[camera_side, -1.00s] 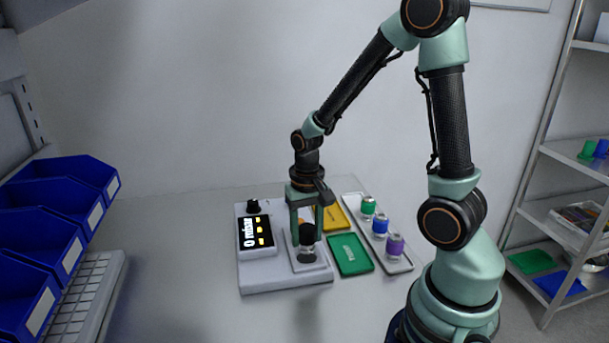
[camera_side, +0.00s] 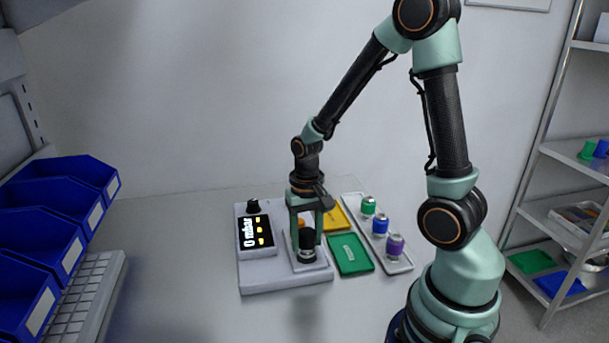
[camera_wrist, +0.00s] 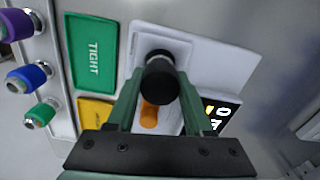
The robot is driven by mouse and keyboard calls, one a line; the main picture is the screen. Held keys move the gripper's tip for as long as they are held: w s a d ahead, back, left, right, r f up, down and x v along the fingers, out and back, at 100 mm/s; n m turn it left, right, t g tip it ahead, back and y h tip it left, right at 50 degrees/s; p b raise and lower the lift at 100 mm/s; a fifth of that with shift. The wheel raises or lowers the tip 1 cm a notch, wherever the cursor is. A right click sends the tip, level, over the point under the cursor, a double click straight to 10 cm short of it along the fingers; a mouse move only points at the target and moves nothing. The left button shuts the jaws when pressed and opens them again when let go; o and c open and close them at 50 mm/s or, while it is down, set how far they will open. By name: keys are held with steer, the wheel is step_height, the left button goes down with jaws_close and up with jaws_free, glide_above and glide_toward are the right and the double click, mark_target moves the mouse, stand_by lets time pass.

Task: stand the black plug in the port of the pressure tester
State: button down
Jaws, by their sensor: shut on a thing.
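The black plug (camera_side: 307,239) is upright between the fingers of my gripper (camera_side: 306,234), which is shut on it. The plug shows from above as a dark round top in the wrist view (camera_wrist: 161,83), with my gripper's fingers (camera_wrist: 160,92) on either side. The pressure tester (camera_side: 255,282) is a white box with a lit display reading 0 mbar. The plug is over the raised pale plate on the tester's right part. The port is hidden beneath the plug, so I cannot tell how deep the plug sits. An orange part (camera_wrist: 148,116) of the tester lies beside the plug.
A green tray marked TIGHT (camera_wrist: 92,55) and a yellow tray (camera_side: 334,217) lie right of the tester. Beyond them, a white rack (camera_side: 401,265) holds green, blue and purple plugs. Blue bins (camera_side: 40,245) stand at left. The table front is clear.

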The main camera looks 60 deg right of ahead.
steer(key=shift+f, duration=0.1)
stand_by(0.3)
steer(key=shift+f, duration=0.55)
stand_by(0.4)
jaws_free()
steer(key=shift+r, duration=4)
